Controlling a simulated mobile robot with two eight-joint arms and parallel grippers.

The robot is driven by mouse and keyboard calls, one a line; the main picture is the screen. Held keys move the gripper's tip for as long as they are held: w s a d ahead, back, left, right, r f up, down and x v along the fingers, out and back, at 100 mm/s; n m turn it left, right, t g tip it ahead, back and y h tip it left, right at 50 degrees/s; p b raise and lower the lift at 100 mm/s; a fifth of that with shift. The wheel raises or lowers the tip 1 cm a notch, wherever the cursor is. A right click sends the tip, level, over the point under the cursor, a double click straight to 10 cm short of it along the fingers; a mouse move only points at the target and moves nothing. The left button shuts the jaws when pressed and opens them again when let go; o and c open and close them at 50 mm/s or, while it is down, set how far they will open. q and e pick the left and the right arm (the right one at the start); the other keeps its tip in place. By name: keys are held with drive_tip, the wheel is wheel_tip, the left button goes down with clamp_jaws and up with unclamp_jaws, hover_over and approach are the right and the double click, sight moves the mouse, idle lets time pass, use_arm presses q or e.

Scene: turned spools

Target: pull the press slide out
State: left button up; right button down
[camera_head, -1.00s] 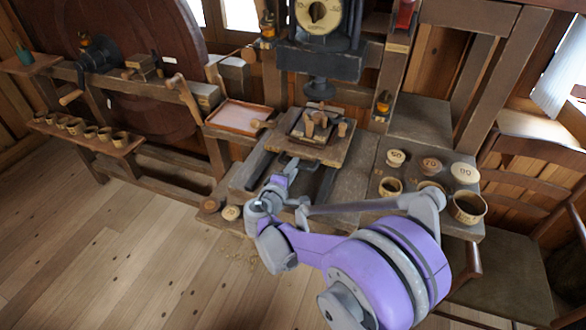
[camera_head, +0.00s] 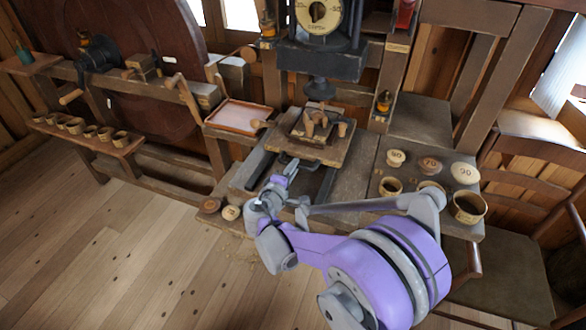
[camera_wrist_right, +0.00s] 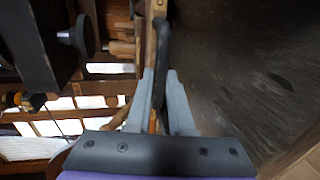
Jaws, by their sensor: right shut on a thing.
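The press slide (camera_head: 333,153) is a square wooden board on dark rails, low under the press ram (camera_head: 320,88). It bears a dark block with several wooden pegs. My right gripper (camera_head: 285,174) is at the slide's front edge, at its dark handle (camera_head: 296,163). In the right wrist view the two grey fingers (camera_wrist_right: 160,100) are shut on the dark bar of the handle (camera_wrist_right: 162,48). The fingers partly hide the handle in the head view. My left gripper is not in view.
Wooden spools and cups (camera_head: 468,207) stand on the bench to the right of the rails. Two small discs (camera_head: 230,212) lie at the bench's front left. A shallow tray (camera_head: 237,116) is left of the slide. The floor (camera_head: 120,240) in front is clear.

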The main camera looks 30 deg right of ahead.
idle(0.9)
drive_tip(key=shift+s+a+f, duration=0.1)
drive_tip(key=shift+s+a, duration=0.35)
drive_tip(key=shift+a, duration=0.1)
drive_tip(key=f+b+v, duration=0.1)
drive_tip(key=f+v, duration=0.1)
drive_tip(key=v, duration=0.7)
drive_tip(key=f+v, duration=0.2)
drive_tip(key=v, duration=0.8)
drive_tip(key=shift+s+a+b, duration=0.35)
drive_tip(key=shift+s, duration=0.15)
drive_tip(key=shift+r, duration=0.15)
drive_tip(key=c, duration=1.1)
unclamp_jaws()
drive_tip(key=v, duration=1)
drive_tip(key=shift+s+a, duration=0.25)
drive_tip(key=shift+s, duration=0.05)
